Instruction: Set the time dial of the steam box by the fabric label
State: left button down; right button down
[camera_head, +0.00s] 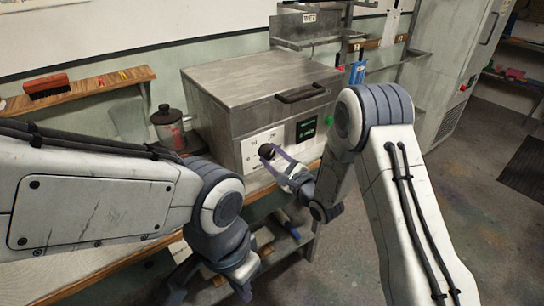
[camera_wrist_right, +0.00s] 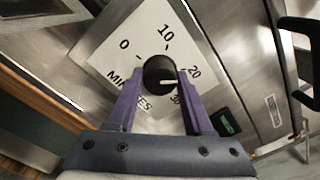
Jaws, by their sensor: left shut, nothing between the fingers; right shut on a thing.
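The steam box (camera_head: 225,85) is a metal box with a lidded top on the bench. Its black time dial (camera_head: 267,151) sits on a white plate (camera_head: 250,160); in the right wrist view the dial (camera_wrist_right: 159,72) is surrounded by 0, 10, 20 and 30, with "MINUTES" below. Its white mark points right, between 20 and 30. My right gripper (camera_head: 271,153) is shut on the dial, its purple fingers (camera_wrist_right: 158,92) on either side. My left gripper (camera_head: 244,291) is shut and empty, low in front of the bench. I cannot make out a fabric label.
A dark display (camera_head: 306,129) with green text and a green button (camera_head: 329,120) are right of the dial. The lid has a black handle (camera_head: 301,93). A dark-lidded jar (camera_head: 168,128) stands left of the box. A brush (camera_head: 46,85) lies on a wall shelf. Open floor lies right.

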jog(key=shift+d, duration=0.2)
jog(key=shift+c, duration=1.5)
grip_release()
jog(key=shift+a, duration=0.1)
jog(key=b+v, duration=0.2)
jog(key=v, duration=0.8)
jog(key=shift+s, duration=0.2)
